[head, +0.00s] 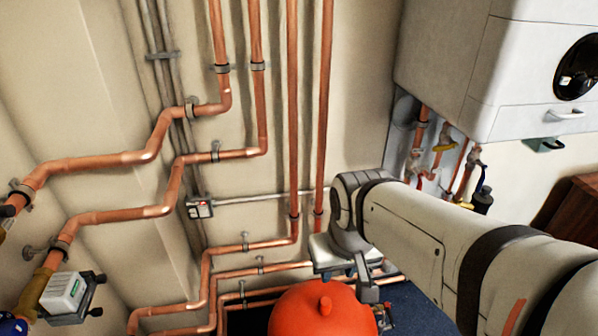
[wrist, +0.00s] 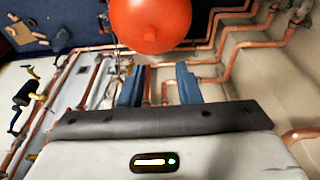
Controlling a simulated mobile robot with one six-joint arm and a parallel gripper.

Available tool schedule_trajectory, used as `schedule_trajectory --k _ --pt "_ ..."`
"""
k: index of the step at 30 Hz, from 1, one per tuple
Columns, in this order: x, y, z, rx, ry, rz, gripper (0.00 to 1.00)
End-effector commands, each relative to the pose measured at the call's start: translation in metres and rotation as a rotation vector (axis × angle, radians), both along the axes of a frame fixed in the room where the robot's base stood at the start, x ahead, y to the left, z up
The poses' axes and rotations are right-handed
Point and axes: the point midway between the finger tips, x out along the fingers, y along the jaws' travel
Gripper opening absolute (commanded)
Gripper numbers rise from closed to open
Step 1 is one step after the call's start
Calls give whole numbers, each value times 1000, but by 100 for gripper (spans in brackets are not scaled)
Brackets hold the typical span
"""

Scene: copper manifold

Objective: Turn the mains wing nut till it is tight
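I cannot pick out the mains wing nut for certain in either view. Nothing is held. A copper pipe (wrist: 147,85) shows in that gap, but I cannot tell how far behind the fingers it is. My arm hides part of the wall and pipes at the right.
The red-orange vessel (head: 300,310) sits close below my gripper; it also shows in the wrist view (wrist: 150,22). Copper pipes (head: 292,120) run along the wall. A white boiler (head: 440,60) hangs at upper right. A boxed valve (head: 65,295) is at lower left.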

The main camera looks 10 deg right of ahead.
Motion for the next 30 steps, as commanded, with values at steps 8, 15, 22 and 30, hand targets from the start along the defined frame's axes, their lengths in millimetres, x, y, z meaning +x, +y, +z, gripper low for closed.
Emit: schedule_trajectory --k 8,15,22,30 --pt "0 0 0 0 0 1 31" --pt "40 -10 6 -9 20 22 31" --pt "127 -25 6 -27 60 92 31" --pt "231 -51 -24 -42 105 180 31"
